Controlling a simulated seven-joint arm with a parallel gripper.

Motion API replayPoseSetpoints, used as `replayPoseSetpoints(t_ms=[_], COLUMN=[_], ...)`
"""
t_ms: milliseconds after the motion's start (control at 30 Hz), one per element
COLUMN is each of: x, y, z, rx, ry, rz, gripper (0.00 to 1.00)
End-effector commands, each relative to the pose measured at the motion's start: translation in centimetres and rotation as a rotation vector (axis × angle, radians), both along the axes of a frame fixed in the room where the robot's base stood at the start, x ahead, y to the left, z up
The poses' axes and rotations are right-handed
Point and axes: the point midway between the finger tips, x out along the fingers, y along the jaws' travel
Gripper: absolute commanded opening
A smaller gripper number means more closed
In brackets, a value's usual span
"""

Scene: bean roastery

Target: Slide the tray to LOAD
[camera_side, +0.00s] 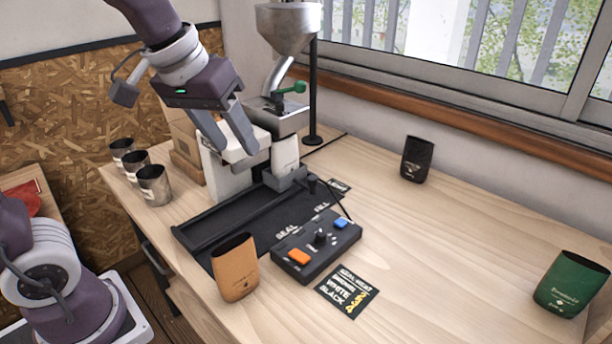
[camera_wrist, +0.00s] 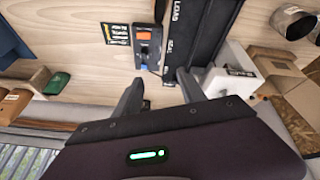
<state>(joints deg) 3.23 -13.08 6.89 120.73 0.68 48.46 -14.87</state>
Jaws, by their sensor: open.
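A black track (camera_side: 312,203) lies on the table, printed SEAL and FILL in the side view; LOAD and SEAL show on the track (camera_wrist: 178,30) in the wrist view. A dark grey block with a small upright knob (camera_side: 287,180), apparently the tray, sits at the track's far end, below the sealing machine and near FILL. I cannot clearly make out its outline in the wrist view. My gripper (camera_side: 237,147) is open and empty above the machine's front, fingers pointing down. Its two fingers (camera_wrist: 160,82) are spread apart in the wrist view.
A control box (camera_side: 318,245) with orange and blue buttons stands beside the track. A tan pouch (camera_side: 235,268) stands at the near end. The hopper (camera_side: 288,25) and green lever (camera_side: 293,88) rise behind my gripper. Metal cups (camera_side: 154,185) stand left.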

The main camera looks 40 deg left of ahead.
Motion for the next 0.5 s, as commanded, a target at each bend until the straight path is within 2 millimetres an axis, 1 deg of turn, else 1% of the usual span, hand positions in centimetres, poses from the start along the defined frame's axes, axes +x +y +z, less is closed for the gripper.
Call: replayPoseSetpoints(t_ms=[33, 67, 100, 167, 200, 233, 300, 333, 400, 500], x=[3.8, 6.2, 9.3, 13.7, 16.3, 18.0, 21.1, 22.1, 23.7, 24.8], y=[0.7, 1.2, 1.9, 2.9, 3.6, 4.0, 4.7, 5.0, 5.4, 5.7], z=[-1.0, -1.7, -3.0, -5.5, -7.4, -8.9, -12.1, -13.2, -15.4, -17.0], rx=[-0.008, -0.010, -0.009, 0.004, 0.018, 0.029, 0.056, 0.067, 0.086, 0.100], ry=[0.029, 0.041, 0.053, 0.068, 0.074, 0.076, 0.077, 0.076, 0.072, 0.067], rz=[0.067, 0.114, 0.178, 0.266, 0.317, 0.350, 0.413, 0.434, 0.465, 0.487], gripper=[0.48, 0.48, 0.48, 0.48, 0.48, 0.48, 0.48, 0.48, 0.48, 0.48])
